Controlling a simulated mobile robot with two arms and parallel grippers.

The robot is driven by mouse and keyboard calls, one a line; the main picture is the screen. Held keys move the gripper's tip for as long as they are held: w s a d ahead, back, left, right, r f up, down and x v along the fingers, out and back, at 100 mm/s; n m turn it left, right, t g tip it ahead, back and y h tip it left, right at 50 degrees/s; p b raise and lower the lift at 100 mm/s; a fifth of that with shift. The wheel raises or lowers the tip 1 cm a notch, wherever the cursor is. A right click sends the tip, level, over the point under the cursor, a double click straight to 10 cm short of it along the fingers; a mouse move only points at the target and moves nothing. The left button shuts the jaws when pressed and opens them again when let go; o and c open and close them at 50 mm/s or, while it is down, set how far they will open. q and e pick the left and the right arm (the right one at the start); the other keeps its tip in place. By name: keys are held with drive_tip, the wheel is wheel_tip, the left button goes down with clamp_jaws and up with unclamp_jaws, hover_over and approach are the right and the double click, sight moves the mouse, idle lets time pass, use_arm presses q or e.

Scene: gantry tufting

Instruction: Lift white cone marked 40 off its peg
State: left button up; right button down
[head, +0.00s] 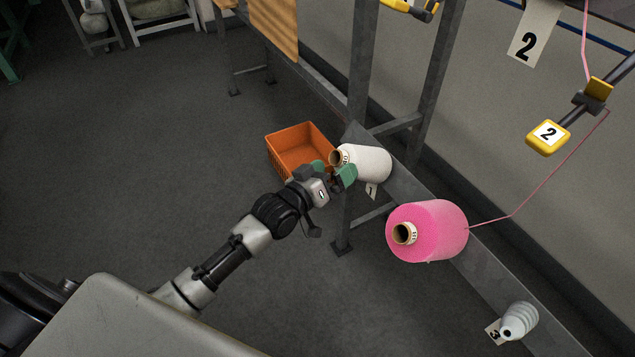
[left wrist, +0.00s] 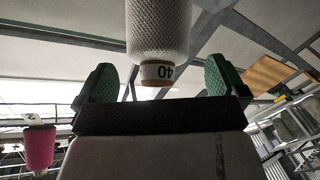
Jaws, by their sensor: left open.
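The white cone (head: 367,163) sits on the grey rail beside the tag marked 1, its cardboard tube end facing my left gripper. In the left wrist view the white cone (left wrist: 158,28) shows the number 40, upside down, on its tube end. My left gripper (head: 335,175) is at the tube end of the cone, with its green finger pads apart. In the left wrist view the pads of the left gripper (left wrist: 162,82) stand on either side of the tube end, with gaps on both sides. The peg is hidden inside the cone. My right gripper is not in view.
A pink cone (head: 428,231) sits further along the rail (head: 487,270), with its thread running up to the right. A small pale ribbed cone (head: 520,320) is near tag 3. An orange crate (head: 285,135) stands behind my left gripper. Grey frame posts rise beside the white cone.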

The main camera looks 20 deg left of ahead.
sight(337, 168)
use_arm(q)
drive_tip(key=x, duration=0.3)
drive_tip(key=shift+w+d, duration=0.1)
drive_tip(key=shift+w, duration=0.15)
drive_tip(key=shift+w+d, duration=0.15)
drive_tip(key=shift+w, duration=0.2)
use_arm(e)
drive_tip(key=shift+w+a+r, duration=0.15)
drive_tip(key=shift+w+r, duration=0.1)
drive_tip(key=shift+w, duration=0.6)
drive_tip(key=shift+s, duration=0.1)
use_arm(q)
drive_tip(key=c, duration=0.7)
drive_tip(key=o, duration=0.3)
drive_tip(key=c, duration=0.7)
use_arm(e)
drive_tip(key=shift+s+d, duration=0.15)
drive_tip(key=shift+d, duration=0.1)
use_arm(q)
drive_tip(key=shift+r, duration=0.1)
drive_tip(key=shift+s+r, duration=0.1)
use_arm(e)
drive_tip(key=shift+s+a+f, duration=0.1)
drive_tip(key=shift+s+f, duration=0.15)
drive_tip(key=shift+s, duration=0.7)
